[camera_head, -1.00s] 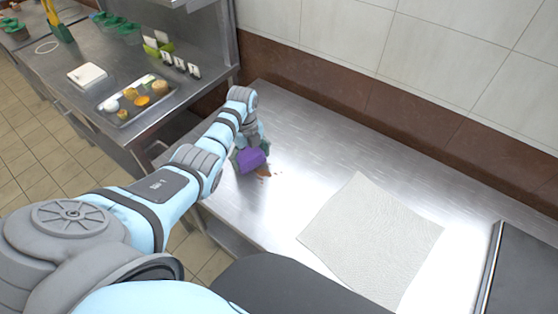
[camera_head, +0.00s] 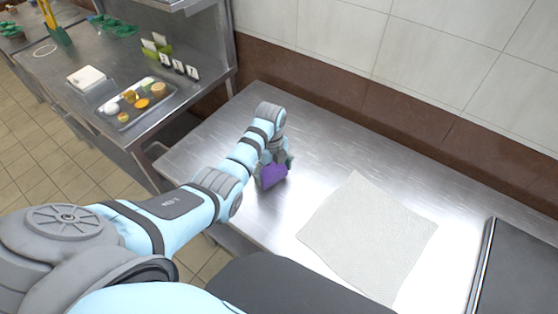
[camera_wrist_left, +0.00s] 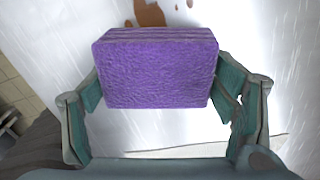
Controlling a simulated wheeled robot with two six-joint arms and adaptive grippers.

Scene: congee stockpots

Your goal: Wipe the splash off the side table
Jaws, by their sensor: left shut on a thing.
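My left gripper (camera_head: 273,170) is shut on a purple sponge (camera_head: 275,176), low over the steel side table (camera_head: 330,140). In the left wrist view the sponge (camera_wrist_left: 157,70) sits between the two green-grey fingers. A brown splash (camera_wrist_left: 149,13) shows on the table just past the sponge's far edge, with small drops beside it. In the head view the splash is hidden behind the gripper and sponge. I cannot tell whether the sponge touches the table. My right gripper is not in view.
A pale textured cloth (camera_head: 370,235) lies flat on the table to the right of the sponge. A dark flat panel (camera_head: 525,265) is at the right end. A brown-based tiled wall runs behind. Another counter with a food tray (camera_head: 125,118) stands at the left.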

